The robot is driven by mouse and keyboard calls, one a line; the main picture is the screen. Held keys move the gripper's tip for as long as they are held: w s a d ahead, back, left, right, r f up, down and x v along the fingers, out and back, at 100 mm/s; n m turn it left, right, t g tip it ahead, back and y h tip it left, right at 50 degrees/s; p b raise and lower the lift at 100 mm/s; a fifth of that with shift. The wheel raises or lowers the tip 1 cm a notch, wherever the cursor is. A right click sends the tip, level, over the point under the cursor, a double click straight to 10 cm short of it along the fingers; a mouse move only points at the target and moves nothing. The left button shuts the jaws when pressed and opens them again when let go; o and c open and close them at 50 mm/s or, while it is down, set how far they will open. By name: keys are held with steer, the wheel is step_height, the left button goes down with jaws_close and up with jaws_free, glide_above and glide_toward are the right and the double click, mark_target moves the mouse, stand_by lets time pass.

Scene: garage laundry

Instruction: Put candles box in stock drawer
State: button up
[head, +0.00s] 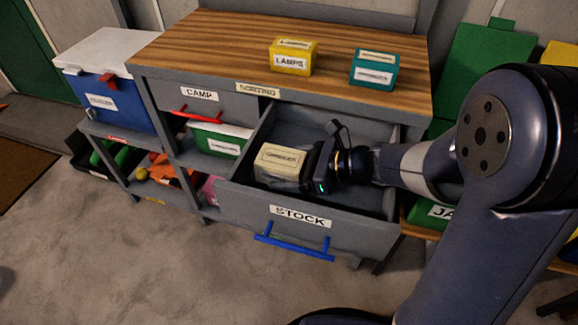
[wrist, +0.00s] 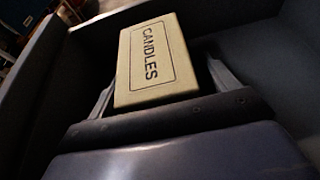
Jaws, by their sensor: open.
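My gripper (head: 292,180) is inside the drawer at the box. Its fingers (wrist: 166,92) are open, one along each side of the box, with a dark gap seen on the right side. Whether the box rests flat on the drawer floor is hidden.
A yellow lamps box (head: 293,58) and a teal box (head: 374,69) stand on the wooden top (head: 220,42). The camp drawer (head: 197,97) with a red handle is left of the stock drawer. A blue cooler (head: 110,95) stands at the left. The floor in front is clear.

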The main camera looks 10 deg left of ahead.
steer(key=v, duration=0.7)
steer(key=shift+d+r, duration=0.15)
steer(key=shift+d, duration=0.15)
